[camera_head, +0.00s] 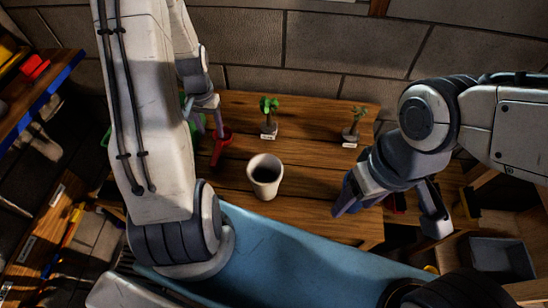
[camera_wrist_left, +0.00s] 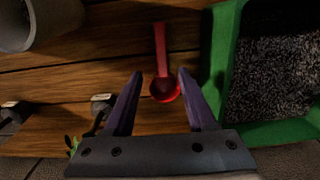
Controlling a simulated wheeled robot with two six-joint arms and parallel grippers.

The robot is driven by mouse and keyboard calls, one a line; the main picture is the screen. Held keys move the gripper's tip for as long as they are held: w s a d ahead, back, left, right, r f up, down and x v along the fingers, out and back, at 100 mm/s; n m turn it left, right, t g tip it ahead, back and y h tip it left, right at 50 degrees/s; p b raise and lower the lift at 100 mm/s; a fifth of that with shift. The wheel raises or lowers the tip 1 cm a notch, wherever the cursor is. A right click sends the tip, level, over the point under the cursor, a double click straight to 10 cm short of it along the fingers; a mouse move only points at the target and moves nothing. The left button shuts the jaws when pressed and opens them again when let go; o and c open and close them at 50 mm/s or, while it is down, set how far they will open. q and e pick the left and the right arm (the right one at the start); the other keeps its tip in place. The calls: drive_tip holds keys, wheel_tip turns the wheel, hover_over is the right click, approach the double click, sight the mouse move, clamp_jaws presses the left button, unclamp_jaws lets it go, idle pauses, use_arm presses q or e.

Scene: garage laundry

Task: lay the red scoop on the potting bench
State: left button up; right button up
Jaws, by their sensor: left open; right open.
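The red scoop (camera_head: 222,141) lies on the wooden potting bench (camera_head: 310,150), left of a white cup. In the left wrist view the scoop (camera_wrist_left: 160,45) rests on the boards, handle away from my gripper and bowl nearest. My left gripper (camera_head: 211,126) is open and empty by the scoop; in the left wrist view its fingertips (camera_wrist_left: 160,74) stand apart, one on each side of the bowl. Whether they touch it cannot be told. My right gripper (camera_head: 390,207) is open and empty at the bench's right front edge.
The white cup (camera_head: 265,176) stands mid-bench. Two small labelled plants (camera_head: 268,115) (camera_head: 354,125) stand behind it. A green tray (camera_wrist_left: 226,60) of dark granular material sits beside the scoop. Bare boards lie between cup and plants. A grey bin (camera_head: 502,258) is at lower right.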

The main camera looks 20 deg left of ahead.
use_arm(q)
drive_tip(key=d+r+m, duration=0.2)
drive_tip(key=d+r, duration=0.3)
drive_tip(key=d, duration=0.4)
drive_tip(key=d+r+m, duration=0.2)
drive_tip(key=d+r, duration=0.3)
drive_tip(key=d, duration=0.4)
drive_tip(key=s+d+r+m, duration=0.3)
drive_tip(key=s+d, duration=0.3)
drive_tip(key=s, duration=0.2)
drive_tip(key=s+d+r+m, duration=0.2)
drive_tip(key=s+d+r, duration=0.2)
drive_tip(key=s, duration=0.5)
drive_tip(key=d, duration=0.2)
drive_tip(key=shift+d+r+m+t+h, duration=0.2)
drive_tip(key=shift+d+m+t+h, duration=0.1)
drive_tip(key=shift+d+m+h, duration=0.1)
